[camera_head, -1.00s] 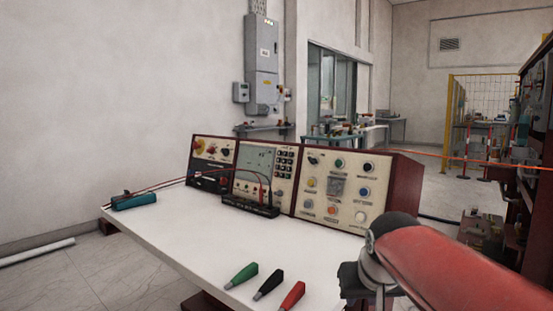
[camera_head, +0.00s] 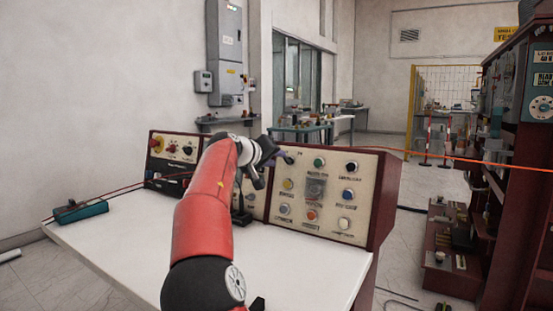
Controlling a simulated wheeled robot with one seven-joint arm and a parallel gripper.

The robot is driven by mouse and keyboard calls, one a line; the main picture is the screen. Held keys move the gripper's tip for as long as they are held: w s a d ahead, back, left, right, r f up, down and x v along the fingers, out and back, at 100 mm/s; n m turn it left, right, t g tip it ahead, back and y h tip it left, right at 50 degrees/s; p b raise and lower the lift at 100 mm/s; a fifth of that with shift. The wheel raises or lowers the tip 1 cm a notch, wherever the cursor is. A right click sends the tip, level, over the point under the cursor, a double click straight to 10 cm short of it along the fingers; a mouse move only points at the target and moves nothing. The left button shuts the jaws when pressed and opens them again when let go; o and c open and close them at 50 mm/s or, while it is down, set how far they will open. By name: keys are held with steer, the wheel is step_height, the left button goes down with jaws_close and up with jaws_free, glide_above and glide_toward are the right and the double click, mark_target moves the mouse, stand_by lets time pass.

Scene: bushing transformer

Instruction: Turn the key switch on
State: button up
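The right control panel (camera_head: 330,228) is cream-faced with several coloured buttons. In its top row are a green button (camera_head: 319,163) and a dark button (camera_head: 351,167). A dark switch showed earlier at the row's left end. That spot is now behind or beside my gripper (camera_head: 276,169), so I cannot make out the key switch or its position. My red arm reaches up from the bottom of the view, and the dark gripper is at the panel's upper left. Its fingertips overlap the panel face; contact and finger gap are too small to judge.
The panels stand on a white table (camera_head: 130,246). A left panel (camera_head: 172,150) has red and black knobs. A teal device (camera_head: 80,211) with red leads lies at the table's left. My arm hides much of the middle panel. A dark red rack (camera_head: 510,130) stands at the right.

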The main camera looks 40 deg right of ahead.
mark_target(285, 160)
steer(key=p+x, duration=0.1)
steer(key=x, duration=0.4)
steer(key=shift+w+d+f, duration=0.1)
steer(key=shift+d, duration=0.2)
jaws_close()
